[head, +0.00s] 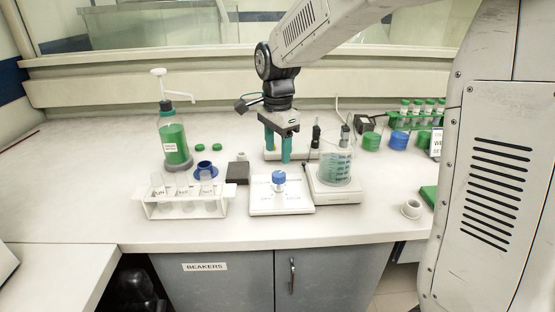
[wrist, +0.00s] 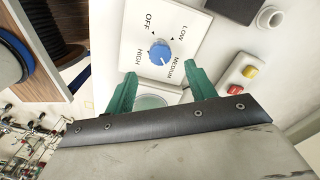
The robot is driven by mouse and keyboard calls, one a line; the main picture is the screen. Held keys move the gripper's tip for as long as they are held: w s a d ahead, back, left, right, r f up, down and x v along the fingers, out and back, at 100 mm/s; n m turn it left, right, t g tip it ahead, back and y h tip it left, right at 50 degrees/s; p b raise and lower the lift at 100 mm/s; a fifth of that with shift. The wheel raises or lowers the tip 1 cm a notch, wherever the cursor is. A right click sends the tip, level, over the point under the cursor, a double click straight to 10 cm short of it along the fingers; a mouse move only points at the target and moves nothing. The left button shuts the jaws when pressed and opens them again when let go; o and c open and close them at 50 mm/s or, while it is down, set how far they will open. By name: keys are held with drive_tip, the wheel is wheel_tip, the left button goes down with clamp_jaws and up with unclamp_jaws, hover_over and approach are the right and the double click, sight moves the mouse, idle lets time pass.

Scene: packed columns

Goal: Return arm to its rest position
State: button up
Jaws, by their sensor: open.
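My gripper (head: 278,150) hangs from my arm over the back middle of the bench, its two teal fingers pointing down and apart, with nothing between them. It is behind the blue knob (head: 279,178) on a white plate (head: 265,207) in the head view. In the wrist view my open gripper (wrist: 160,84) shows at the lower middle. The blue knob (wrist: 159,54) lies beyond the fingertips there, apart from them, with OFF, LOW, MEDIUM and HIGH printed around it. Which setting the knob points to is too small to tell.
A beaker (head: 337,160) of bluish liquid stands on a white device right of my gripper. A green pump bottle (head: 174,140) and a white tube rack (head: 187,208) stand left. Green and blue caps and a green vial rack (head: 412,122) are at right.

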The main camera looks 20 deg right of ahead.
drive_tip(key=shift+r, duration=0.35)
drive_tip(key=shift+s+f+n, duration=0.25)
drive_tip(key=shift+s+n, duration=0.1)
drive_tip(key=shift+n, duration=0.65)
drive_tip(key=s+d+r+n, duration=0.1)
drive_tip(key=s+n, duration=0.5)
drive_tip(key=s, duration=0.8)
drive_tip(key=s+d+r+n+t, duration=0.1)
drive_tip(key=s+n, duration=0.6)
drive_tip(key=s, duration=0.8)
drive_tip(key=shift+s+d+r+n, duration=0.2)
drive_tip(key=shift+d+r+n, duration=0.1)
drive_tip(key=shift+d+r, duration=0.45)
